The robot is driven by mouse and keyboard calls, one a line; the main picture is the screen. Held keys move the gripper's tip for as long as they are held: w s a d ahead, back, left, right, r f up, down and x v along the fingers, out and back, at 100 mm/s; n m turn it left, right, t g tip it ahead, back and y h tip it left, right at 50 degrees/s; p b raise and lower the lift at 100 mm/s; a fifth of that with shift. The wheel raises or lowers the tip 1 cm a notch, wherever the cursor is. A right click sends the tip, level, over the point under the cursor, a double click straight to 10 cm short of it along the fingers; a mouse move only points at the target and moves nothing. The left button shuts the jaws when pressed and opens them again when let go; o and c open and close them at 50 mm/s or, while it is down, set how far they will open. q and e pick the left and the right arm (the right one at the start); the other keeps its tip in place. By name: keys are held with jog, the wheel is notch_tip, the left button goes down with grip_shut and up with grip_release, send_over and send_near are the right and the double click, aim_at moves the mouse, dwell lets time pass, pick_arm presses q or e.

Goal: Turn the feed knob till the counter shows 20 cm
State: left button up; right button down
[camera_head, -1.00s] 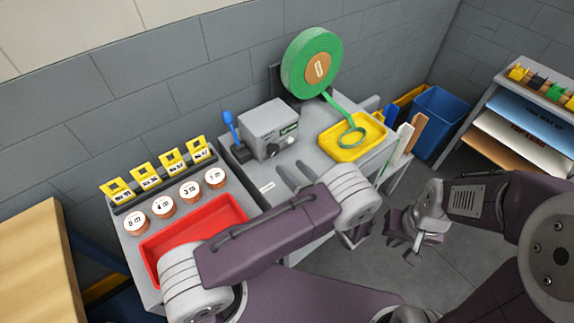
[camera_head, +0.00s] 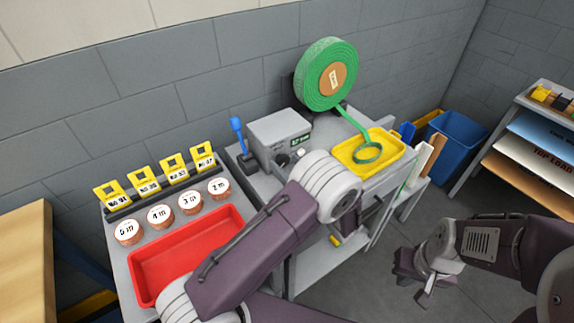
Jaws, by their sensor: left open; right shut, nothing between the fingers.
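The grey feeder box (camera_head: 279,137) stands on the bench at the middle. Its small dark display (camera_head: 301,138) has green characters too small to read. A dark round knob (camera_head: 283,160) and a pale knob-like part (camera_head: 300,152) show on its front. I cannot tell which is the feed knob. My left arm's wrist lies just in front of and below them. It hides my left gripper, so I cannot see whether it touches a knob. My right gripper (camera_head: 424,289) is shut and empty, over the floor at the right, away from the bench.
A green tape roll (camera_head: 325,75) stands behind the feeder, its end looped in a yellow tray (camera_head: 342,151). A red tray (camera_head: 146,273), several labelled rolls and yellow cards are at left. A blue lever (camera_head: 237,127) stands beside the feeder. A blue bin (camera_head: 457,145) is at right.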

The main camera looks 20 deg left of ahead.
pick_arm(q)
jog(key=shift+w+a, duration=0.1)
jog(key=shift+a, duration=0.05)
jog(key=c, duration=1.4)
jog(key=shift+r+m+p, duration=0.2)
jog(key=shift+m+p, duration=0.4)
jog(key=shift+p, duration=0.3)
jog(key=m+p, duration=0.3)
jog(key=shift+m+p, duration=0.8)
jog(key=shift+m, duration=0.2)
jog(key=m+p, duration=0.2)
jog(key=m, duration=0.1)
jog(key=shift+f+m, duration=0.15)
jog(key=shift+m, duration=0.25)
jog(key=shift+f+m+p, duration=0.2)
jog(key=shift+m+p, duration=0.5)
jog(key=shift+m, duration=1.5)
